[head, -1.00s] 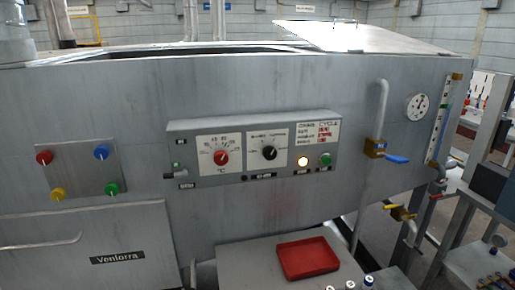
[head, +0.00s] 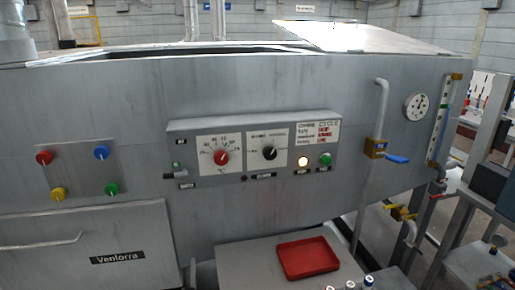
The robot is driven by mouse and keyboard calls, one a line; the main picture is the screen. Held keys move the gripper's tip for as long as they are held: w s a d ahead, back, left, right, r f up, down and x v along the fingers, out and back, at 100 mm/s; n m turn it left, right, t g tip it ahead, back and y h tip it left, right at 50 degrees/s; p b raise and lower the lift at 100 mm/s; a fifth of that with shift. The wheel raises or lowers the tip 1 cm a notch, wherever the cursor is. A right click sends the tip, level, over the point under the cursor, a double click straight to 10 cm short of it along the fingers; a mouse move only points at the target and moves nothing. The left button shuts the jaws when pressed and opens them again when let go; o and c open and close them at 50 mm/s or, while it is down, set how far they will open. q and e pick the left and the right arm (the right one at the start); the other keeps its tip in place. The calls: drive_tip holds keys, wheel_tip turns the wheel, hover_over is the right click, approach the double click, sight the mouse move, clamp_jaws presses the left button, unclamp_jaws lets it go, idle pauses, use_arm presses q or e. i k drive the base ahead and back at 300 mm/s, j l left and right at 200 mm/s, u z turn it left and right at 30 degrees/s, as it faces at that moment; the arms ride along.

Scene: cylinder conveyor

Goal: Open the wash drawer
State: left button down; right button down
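The large grey wash machine (head: 250,220) fills most of the head view. At its lower left is a flat grey drawer front (head: 110,225) labelled "Venlorra". A horizontal bar handle (head: 45,244) runs across the left of this front, and its left end is cut off by the picture edge. The front looks flush with the machine, so the drawer appears closed. Neither of my grippers is in view.
A control box (head: 250,150) with two dials juts from the machine's middle. Four coloured knobs sit on a plate (head: 80,168) above the drawer. A red tray (head: 307,258) lies on a grey surface (head: 245,265) right of the drawer. Pipes and valves (head: 376,148) stand at right.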

sight(130, 246)
drive_tip(key=u, duration=1.45)
